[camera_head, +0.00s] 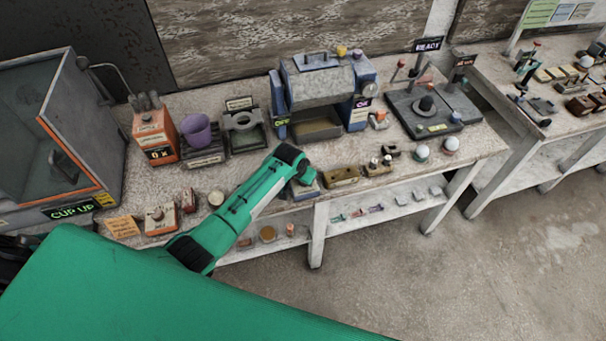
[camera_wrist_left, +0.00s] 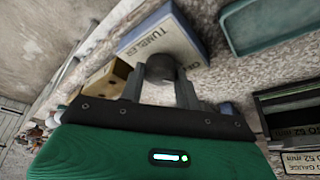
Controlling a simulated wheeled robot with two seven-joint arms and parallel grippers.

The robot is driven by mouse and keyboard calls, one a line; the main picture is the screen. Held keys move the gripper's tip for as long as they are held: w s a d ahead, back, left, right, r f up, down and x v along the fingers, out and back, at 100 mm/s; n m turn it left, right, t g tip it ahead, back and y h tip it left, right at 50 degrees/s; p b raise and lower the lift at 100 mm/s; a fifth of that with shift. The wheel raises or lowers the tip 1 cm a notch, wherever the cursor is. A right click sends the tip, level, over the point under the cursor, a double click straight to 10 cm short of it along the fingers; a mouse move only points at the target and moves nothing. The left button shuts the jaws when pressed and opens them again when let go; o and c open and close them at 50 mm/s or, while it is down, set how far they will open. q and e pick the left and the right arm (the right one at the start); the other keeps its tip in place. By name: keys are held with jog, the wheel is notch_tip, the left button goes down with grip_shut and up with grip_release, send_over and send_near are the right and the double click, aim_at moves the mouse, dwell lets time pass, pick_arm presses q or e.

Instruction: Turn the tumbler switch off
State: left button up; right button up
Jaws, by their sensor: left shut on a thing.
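The tumbler switch box (camera_wrist_left: 168,35), pale on top with blue sides and lettered "TUMBLER", fills the upper middle of the left wrist view. In the head view the switch box (camera_head: 307,190) shows in part at the bench's front edge, under the end of my green left arm. A dark round knob (camera_wrist_left: 160,66) stands on the box. My left gripper (camera_wrist_left: 160,82) is shut on this knob, one finger on each side. Lettering that looks like "ON" is partly covered beside the knob. The fingertips are hidden in the head view. My right gripper is not in view.
The blue and grey tumbler machine (camera_head: 318,80) stands behind the switch box. A tan block with holes (camera_head: 341,176) sits just right of the box. A lower shelf (camera_head: 385,208) holds small items.

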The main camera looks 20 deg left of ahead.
pick_arm(q)
jog(key=shift+r+n, duration=0.1)
jog(key=shift+n, duration=0.4)
jog(key=o, duration=1)
jog(key=shift+d+b+v, duration=0.15)
jog(key=shift+b+v, duration=0.65)
jog(key=shift+v, duration=2.65)
jog(key=shift+d+b+v, duration=0.1)
jog(key=shift+b+v, duration=0.65)
jog(key=shift+v, duration=2.65)
jog(key=shift+s, duration=0.15)
